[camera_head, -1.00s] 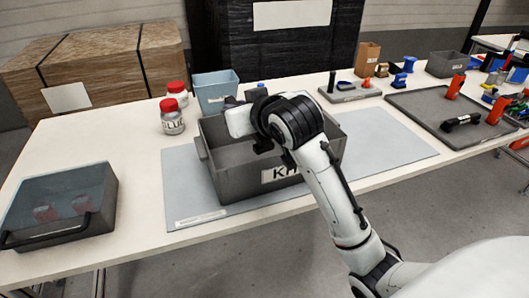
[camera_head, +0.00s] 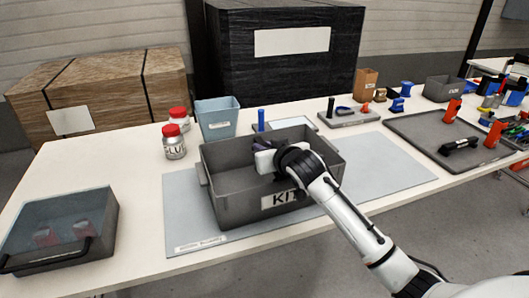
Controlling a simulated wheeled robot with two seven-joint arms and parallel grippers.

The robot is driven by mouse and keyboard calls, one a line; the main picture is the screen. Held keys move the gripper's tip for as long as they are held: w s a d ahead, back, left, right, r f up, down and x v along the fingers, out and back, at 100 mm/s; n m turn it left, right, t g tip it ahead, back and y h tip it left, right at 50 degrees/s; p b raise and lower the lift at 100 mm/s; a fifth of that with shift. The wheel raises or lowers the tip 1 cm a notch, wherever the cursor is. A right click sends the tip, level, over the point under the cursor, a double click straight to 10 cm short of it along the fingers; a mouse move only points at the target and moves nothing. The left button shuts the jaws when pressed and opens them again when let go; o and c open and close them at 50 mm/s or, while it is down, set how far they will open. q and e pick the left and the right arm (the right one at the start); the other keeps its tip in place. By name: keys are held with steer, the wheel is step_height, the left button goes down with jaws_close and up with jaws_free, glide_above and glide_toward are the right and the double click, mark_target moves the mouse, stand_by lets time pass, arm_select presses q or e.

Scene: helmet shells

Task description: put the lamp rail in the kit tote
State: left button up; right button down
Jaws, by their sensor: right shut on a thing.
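The kit tote (camera_head: 225,205) is a grey open box with a "KIT" label on its front, standing on a blue-grey mat. My right gripper (camera_head: 262,152) is inside the outline of the tote's opening, towards its back and right of its middle. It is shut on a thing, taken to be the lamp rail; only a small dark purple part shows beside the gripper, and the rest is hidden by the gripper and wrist. Whether the held thing touches the tote floor cannot be told. My left gripper is not in view.
A lidded clear-topped box (camera_head: 62,230) is at the left. A dark tray (camera_head: 420,130) holds orange and black parts at the right. The mat (camera_head: 385,165) right of the tote is bare.

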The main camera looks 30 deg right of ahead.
steer(key=shift+f, duration=0.4)
steer(key=shift+f, duration=0.65)
